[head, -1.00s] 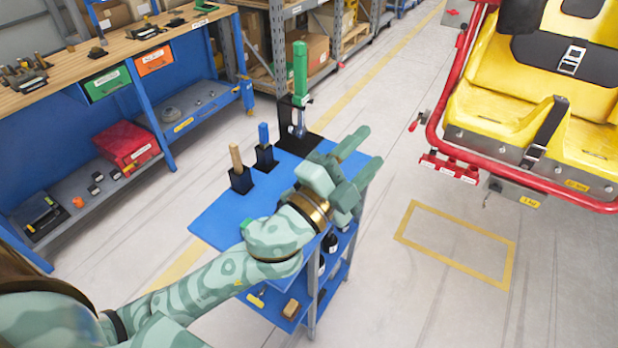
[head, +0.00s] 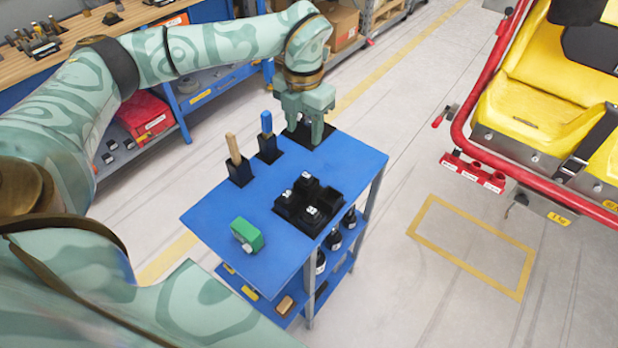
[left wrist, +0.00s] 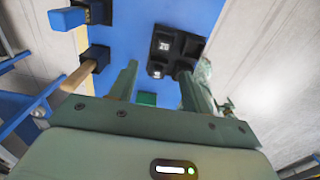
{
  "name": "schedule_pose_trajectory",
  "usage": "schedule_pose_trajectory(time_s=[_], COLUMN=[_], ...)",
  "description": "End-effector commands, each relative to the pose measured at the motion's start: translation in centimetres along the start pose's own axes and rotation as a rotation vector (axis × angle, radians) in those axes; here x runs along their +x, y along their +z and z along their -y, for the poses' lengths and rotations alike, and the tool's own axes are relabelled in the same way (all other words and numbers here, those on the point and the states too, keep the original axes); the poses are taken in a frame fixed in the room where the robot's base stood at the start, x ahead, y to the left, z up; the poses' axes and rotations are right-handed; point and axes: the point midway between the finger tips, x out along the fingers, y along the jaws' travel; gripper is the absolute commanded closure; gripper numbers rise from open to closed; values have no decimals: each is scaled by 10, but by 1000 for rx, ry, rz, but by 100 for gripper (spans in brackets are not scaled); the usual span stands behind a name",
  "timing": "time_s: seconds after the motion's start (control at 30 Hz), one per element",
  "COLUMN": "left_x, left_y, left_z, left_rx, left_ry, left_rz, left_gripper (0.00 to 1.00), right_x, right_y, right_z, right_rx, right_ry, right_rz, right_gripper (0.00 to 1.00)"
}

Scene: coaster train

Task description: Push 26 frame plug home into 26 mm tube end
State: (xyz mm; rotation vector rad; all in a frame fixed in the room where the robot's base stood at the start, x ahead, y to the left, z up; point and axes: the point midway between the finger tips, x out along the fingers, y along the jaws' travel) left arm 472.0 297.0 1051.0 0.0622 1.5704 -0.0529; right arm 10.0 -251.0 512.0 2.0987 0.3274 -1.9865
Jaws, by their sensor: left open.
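My left gripper (head: 304,133) points down at the far end of the blue cart top (head: 345,165), over the black stand (head: 322,136) there. It is open; both fingers also show apart in the left wrist view (left wrist: 158,68). The red tubular frame (head: 459,125) of the yellow seat stands at the right; I cannot tell which tube end is the 26 mm one. My right gripper is not in view.
A wooden-handled tool (head: 233,148) and a blue-handled tool (head: 266,124) stand in black holders left of the gripper. A green block (head: 247,235) lies on the cart's near part. Red labelled blocks (head: 474,172) hang below the seat frame. Floor between cart and seat is clear.

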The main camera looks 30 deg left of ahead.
Motion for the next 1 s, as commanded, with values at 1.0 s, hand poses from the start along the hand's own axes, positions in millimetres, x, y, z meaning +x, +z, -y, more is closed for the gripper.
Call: schedule_pose_trajectory(time_s=[1.0], left_x=[134], left_y=[-5], left_z=[11], left_rx=[5], left_ry=[-6], left_rz=[2], left_gripper=[52], right_x=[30], right_y=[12], right_z=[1], right_rx=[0], right_ry=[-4], right_rz=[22], right_gripper=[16])
